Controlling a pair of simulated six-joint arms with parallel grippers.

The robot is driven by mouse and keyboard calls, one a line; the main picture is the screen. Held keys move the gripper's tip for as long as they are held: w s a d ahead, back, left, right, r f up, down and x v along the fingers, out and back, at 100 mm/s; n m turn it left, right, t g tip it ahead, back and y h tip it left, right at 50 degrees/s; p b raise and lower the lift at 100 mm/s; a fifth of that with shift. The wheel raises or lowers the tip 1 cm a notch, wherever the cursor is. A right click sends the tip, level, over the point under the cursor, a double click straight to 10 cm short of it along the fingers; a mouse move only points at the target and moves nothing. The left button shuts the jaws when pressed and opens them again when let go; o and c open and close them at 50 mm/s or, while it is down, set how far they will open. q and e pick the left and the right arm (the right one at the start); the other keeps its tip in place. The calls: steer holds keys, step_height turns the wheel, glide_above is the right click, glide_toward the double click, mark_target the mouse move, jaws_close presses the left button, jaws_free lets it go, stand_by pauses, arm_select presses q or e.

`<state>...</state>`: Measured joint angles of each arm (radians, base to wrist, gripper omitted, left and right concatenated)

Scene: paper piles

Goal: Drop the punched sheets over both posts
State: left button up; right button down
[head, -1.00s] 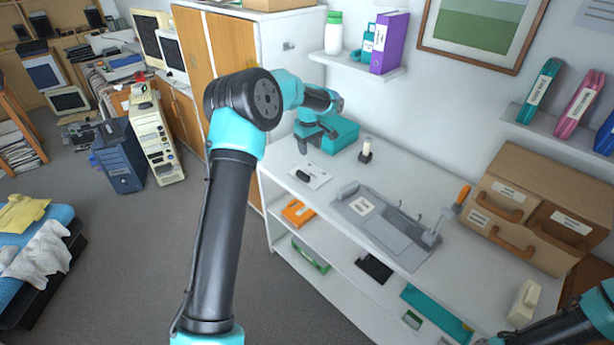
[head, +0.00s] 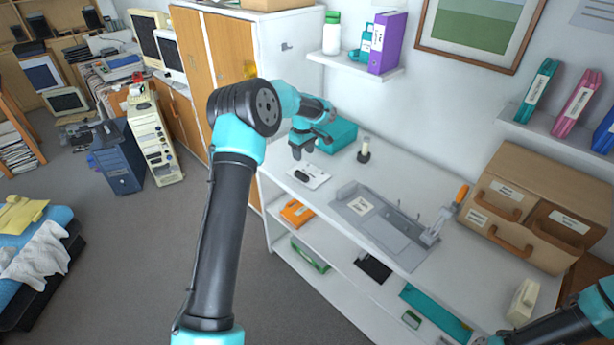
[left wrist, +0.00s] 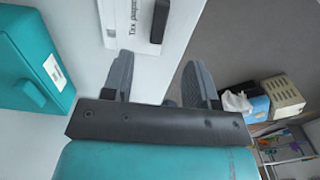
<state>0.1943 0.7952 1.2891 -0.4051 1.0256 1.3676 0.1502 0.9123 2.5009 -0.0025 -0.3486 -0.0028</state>
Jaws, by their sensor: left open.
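A white sheet or thin stack (head: 316,172) with printed text lies flat at the left end of the white worktop. A small black object (head: 301,175) lies on it. The sheet also shows at the top of the left wrist view (left wrist: 118,28), reading "Tax papers". A grey tray (head: 352,221) lies mid-worktop, with two thin upright posts (head: 419,216) near its back edge and a small white label on it. My left gripper (head: 302,153) is open and empty, above and behind the sheet; its fingers (left wrist: 160,78) show apart. Punched holes are too small to make out.
A teal box (head: 337,135) stands close behind my left gripper. A small dark-based post (head: 363,152) is right of it. A wall shelf (head: 365,75) hangs above.

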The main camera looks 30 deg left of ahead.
arm_select(q)
glide_above(304, 175)
step_height(304, 175, down, 6)
steer(key=shift+a+f, duration=0.1)
stand_by(0.3)
steer(key=shift+s+f, duration=0.1)
steer(key=shift+f, duration=2.45)
jaws_close()
steer(key=shift+r, duration=0.2)
